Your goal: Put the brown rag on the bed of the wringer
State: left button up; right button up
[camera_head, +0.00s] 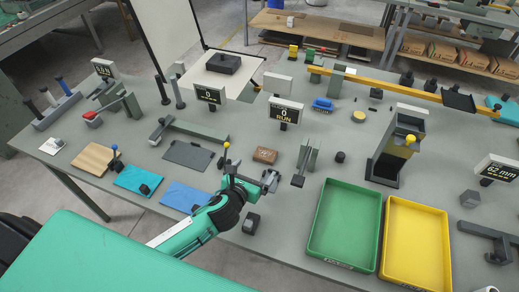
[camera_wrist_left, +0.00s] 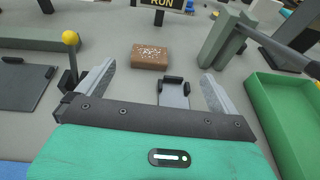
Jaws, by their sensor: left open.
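A small brown block-like piece with pale specks on top, which looks like the brown rag (camera_head: 265,155), lies on the grey table; it also shows in the left wrist view (camera_wrist_left: 150,57), beyond my fingers. My left gripper (camera_head: 253,178) is open and empty, low over the table, on the near side of the brown piece and apart from it. In the left wrist view a small grey plate with dark ends (camera_wrist_left: 174,94) shows between the fingers (camera_wrist_left: 158,88). A grey-green upright fixture (camera_head: 306,158) stands right of the brown piece; I cannot tell whether it is the wringer.
A yellow-topped post (camera_head: 226,147) stands close to my left gripper. A green tray (camera_head: 322,258) and a yellow tray (camera_head: 396,271) lie to the right. A dark grey plate (camera_head: 188,154) and blue cloth-like pieces lie left.

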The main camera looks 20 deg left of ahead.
pick_arm(q)
jog(key=shift+s+a+f+n+g+y, duration=0.15)
jog(key=shift+s+a+f+n+y, duration=0.1)
jog(key=shift+f, duration=0.15)
jog(key=shift+s+a+f+n+g+y, duration=0.1)
jog(key=shift+s+f+n+g+y, duration=0.05)
jog(key=shift+s+f, duration=0.15)
jog(key=shift+a+f, duration=0.1)
jog(key=shift+f, duration=0.3)
jog(key=p, duration=0.1)
send_near(263, 158)
jog(key=x, duration=0.4)
jog(key=shift+w, duration=0.3)
jog(key=shift+p+x, duration=0.85)
jog(key=shift+x, duration=1.35)
jog(key=shift+w+f, duration=0.3)
jog(key=shift+w, duration=0.15)
jog(key=c, duration=1.1)
jog(key=shift+c, duration=0.2)
